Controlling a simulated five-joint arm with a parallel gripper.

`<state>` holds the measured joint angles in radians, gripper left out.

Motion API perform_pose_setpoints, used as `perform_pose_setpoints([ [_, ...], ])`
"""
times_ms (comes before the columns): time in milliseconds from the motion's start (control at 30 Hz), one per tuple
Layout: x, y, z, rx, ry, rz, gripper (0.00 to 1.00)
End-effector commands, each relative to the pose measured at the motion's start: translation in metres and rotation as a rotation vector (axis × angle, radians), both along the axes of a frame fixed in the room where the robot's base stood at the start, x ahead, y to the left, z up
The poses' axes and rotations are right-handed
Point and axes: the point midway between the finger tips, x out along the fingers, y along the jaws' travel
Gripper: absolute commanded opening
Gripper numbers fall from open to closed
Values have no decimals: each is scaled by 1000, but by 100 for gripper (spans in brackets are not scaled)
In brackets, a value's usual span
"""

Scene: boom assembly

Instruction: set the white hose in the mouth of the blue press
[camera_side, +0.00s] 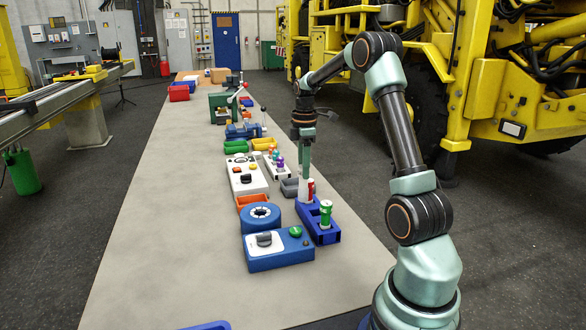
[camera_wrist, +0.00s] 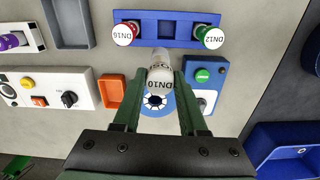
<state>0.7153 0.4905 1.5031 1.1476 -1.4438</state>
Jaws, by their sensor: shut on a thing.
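My gripper (camera_wrist: 160,78) is shut on the white hose (camera_wrist: 160,64), whose end cap reads DN10. In the side view my gripper (camera_side: 305,172) points down, with the white hose (camera_side: 304,190) below it beside the blue rack. The blue press (camera_side: 261,215) is a round block with a dark-ringed mouth, left of the rack and my gripper. In the wrist view the press (camera_wrist: 150,112) is partly hidden behind the hose and fingers. The hose is outside the mouth. Its exact height above the bench cannot be told.
A blue control box (camera_side: 278,250) with a green button stands in front of the press. An orange bin (camera_wrist: 110,93) is beside the press.

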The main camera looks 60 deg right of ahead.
Motion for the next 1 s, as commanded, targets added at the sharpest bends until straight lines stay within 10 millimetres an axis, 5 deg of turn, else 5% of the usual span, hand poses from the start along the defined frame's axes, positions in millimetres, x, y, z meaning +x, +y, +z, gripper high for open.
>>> perform_pose_setpoints([
  [200,62,46,24,-2,-3,238,0],
  [400,91,77,37,-1,-2,370,0],
  [1000,96,84,1,0,0,398,0],
])
